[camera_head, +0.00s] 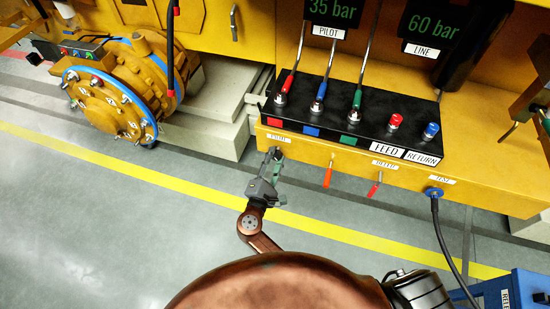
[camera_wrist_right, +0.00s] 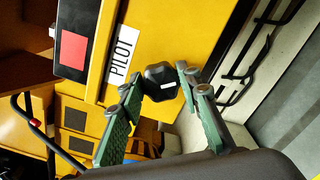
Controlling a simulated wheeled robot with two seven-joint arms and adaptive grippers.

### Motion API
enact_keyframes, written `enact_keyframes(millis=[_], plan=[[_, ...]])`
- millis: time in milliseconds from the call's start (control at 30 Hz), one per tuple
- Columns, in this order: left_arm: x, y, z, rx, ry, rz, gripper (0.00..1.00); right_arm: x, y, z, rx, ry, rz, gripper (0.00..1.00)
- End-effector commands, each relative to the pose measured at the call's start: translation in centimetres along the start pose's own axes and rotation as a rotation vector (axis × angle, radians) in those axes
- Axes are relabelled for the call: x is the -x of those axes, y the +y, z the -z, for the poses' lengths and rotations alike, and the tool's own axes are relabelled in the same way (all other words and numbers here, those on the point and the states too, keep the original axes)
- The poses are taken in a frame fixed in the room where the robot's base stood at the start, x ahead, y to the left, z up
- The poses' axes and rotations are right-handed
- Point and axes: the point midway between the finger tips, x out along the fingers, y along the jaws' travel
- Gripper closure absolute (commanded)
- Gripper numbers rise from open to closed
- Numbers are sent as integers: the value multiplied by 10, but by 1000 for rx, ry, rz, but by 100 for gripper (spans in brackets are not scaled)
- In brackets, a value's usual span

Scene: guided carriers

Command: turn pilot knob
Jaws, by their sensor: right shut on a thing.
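The pilot knob (camera_wrist_right: 158,82) is a black, lobed knob with a white mark on its face, in the right wrist view. It sits on the yellow front panel beside the white PILOT label (camera_wrist_right: 122,55). My right gripper (camera_wrist_right: 158,88) has its two green fingers on either side of the knob and is shut on it. In the head view the right gripper (camera_head: 273,156) reaches up to the panel just under the small PILOT label (camera_head: 277,138). My left gripper is not in view.
Right of the gripper on the same yellow panel (camera_head: 350,160) are an orange-red handle (camera_head: 328,173), a red bleed handle (camera_head: 375,185) and a blue port (camera_head: 433,193) with a black hose. Above is a black console (camera_head: 340,120) with levers. A flanged yellow machine (camera_head: 120,90) stands left.

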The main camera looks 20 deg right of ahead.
Motion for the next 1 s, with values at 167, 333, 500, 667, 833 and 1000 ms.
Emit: enact_keyframes(millis=[167, 333, 500, 667, 833, 1000], plan=[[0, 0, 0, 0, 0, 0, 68, 0, 0, 0, 0, -1, 0, 61], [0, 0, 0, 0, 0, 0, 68, 0, 0, 0, 1, -1, 0, 51], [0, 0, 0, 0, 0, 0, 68, 0, 0, 0, 1, 0, 0, 51], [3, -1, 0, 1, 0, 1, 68, 0, 1, -1, 26, 0, 0, 51], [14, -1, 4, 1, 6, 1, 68, 0, 4, -2, 173, -1, -1, 51], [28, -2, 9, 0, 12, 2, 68, 0, 6, -2, 414, -1, -3, 51]])
